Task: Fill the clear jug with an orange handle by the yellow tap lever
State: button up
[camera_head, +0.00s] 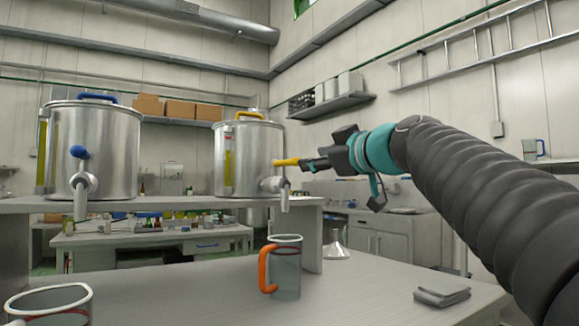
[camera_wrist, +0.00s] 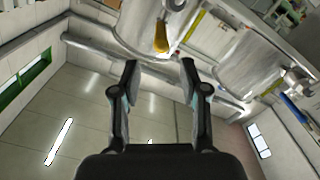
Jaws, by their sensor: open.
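The clear jug (camera_head: 288,275) stands upright on the lower counter, below the spout of the right tank's tap (camera_head: 277,186). Its orange handle (camera_head: 265,268) faces left. Its lower part looks greyer, but I cannot tell whether that is liquid. The yellow tap lever (camera_head: 286,162) sticks out above the tap, close to my gripper (camera_head: 308,163). In the wrist view, the yellow lever (camera_wrist: 161,38) lies just beyond and between the fingertips of my open gripper (camera_wrist: 160,68). I cannot tell whether they touch. No stream shows at the spout.
The right steel tank (camera_head: 236,150) and a left tank (camera_head: 105,150) with a blue lever (camera_head: 79,152) stand on a raised shelf (camera_head: 180,203). Another jug (camera_head: 50,305) is at the front left. The counter between is clear.

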aim_at(285, 163)
jog(key=p+x, duration=0.4)
jog(key=x, duration=0.9)
jog(key=shift+a, duration=0.15)
grip_shut()
